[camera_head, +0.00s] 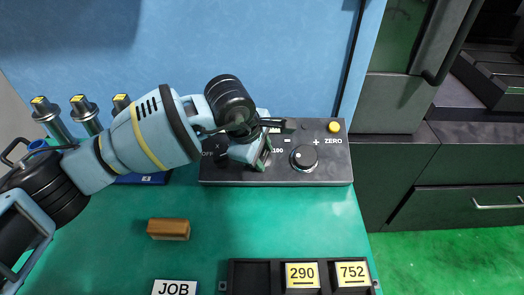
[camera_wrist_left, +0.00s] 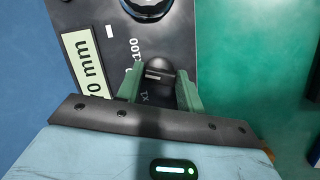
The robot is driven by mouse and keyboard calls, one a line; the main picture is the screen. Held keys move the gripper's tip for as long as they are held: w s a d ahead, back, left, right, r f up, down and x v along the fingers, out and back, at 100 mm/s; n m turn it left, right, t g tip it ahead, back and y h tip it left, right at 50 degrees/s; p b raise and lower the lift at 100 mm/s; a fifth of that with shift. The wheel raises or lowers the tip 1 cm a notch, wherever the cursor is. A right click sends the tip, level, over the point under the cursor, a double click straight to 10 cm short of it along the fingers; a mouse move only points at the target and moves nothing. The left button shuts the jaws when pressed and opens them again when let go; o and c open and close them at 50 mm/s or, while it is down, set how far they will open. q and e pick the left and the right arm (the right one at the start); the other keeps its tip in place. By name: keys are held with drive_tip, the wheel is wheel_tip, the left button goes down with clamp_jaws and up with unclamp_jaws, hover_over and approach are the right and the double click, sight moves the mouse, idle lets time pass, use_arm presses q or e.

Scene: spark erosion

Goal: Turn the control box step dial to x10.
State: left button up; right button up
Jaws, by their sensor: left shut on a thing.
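The control box (camera_head: 325,176) is a dark box on the green table against the blue wall. Its step dial (camera_wrist_left: 158,70) is a small black knob with a pale line, seen in the left wrist view between the green fingers. The line runs roughly across the picture, towards the left finger. The printed x100 shows above that finger and x1 shows below; any mark between is hidden. My left gripper (camera_head: 259,153) is shut on the step dial; it also shows in the left wrist view (camera_wrist_left: 160,88). In the head view it covers the dial. My right gripper is out of view.
A larger round knob (camera_head: 303,158) with minus and plus marks and a yellow button (camera_head: 334,127) by ZERO sit right of my gripper. A wooden block (camera_head: 168,229), a JOB plate (camera_head: 175,288) and a black tray (camera_head: 250,263) with number tiles lie in front.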

use_arm(q)
drive_tip(key=shift+s+n+t+p, duration=0.1)
drive_tip(key=shift+n+t+p, duration=0.5)
drive_tip(key=shift+n, duration=1.2)
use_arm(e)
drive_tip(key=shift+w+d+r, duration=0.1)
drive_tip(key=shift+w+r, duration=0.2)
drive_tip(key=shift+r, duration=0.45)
use_arm(q)
drive_tip(key=shift+f, duration=0.1)
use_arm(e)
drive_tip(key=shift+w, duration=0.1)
use_arm(q)
drive_tip(key=o, duration=0.9)
drive_tip(key=shift+c, duration=0.2)
drive_tip(key=shift+o, duration=0.4)
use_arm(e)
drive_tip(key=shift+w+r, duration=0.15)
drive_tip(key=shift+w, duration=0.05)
use_arm(q)
drive_tip(key=v, duration=0.8)
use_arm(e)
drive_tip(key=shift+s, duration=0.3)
